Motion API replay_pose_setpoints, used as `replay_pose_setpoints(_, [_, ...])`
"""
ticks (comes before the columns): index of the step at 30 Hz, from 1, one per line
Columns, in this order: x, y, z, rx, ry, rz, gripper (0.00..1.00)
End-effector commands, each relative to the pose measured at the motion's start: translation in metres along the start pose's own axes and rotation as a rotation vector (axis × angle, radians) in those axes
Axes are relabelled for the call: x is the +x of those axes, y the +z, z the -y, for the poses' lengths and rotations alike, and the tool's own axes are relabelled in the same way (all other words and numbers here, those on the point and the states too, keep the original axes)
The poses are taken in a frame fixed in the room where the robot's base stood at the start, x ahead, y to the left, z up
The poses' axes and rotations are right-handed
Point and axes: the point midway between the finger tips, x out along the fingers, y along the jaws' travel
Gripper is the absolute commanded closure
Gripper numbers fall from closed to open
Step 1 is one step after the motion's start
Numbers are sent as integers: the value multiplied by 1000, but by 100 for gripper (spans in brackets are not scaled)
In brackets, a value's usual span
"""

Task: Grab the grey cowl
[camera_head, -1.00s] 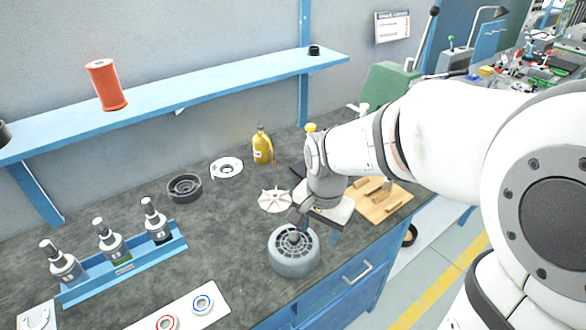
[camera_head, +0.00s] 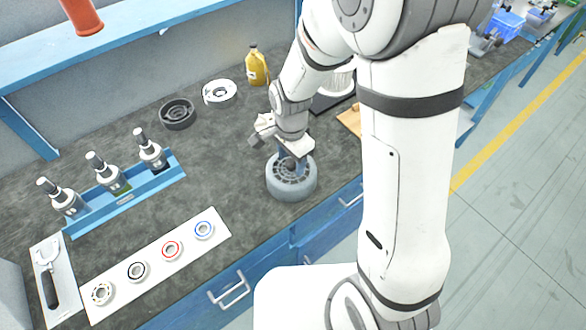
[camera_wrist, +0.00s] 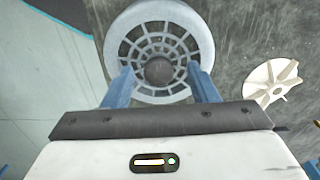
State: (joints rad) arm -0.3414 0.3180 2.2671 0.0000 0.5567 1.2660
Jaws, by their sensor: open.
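The grey cowl (camera_head: 291,188) is a round cap with a slotted grille and a dark central knob. It sits upright on the dark bench top near the front edge. My gripper (camera_head: 291,160) is over the cowl, pointing down. In the wrist view the cowl (camera_wrist: 160,22) lies ahead, with my two blue fingers (camera_wrist: 160,78) spread apart over its near part, on either side of the knob. The jaws are open and hold nothing. Whether the fingertips touch the cowl cannot be told.
A white fan wheel (camera_wrist: 272,83) lies beside the cowl. A dark ring housing (camera_head: 177,113), a white scroll part (camera_head: 219,92) and a yellow bottle (camera_head: 257,66) stand behind. A white strip (camera_head: 155,262) carries several ringed parts.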

Motion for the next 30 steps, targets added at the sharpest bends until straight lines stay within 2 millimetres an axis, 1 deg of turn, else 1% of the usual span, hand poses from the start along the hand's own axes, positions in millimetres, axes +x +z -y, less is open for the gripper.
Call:
replay_pose_setpoints(7, [2,0,0,0,0,0,47])
replay_pose_setpoints(26, [2,-1,0,2,-1,0,98])
replay_pose_setpoints(27, [2,-1,0,2,-1,0,100])
replay_pose_setpoints(30, [2,-1,0,2,-1,0,100])
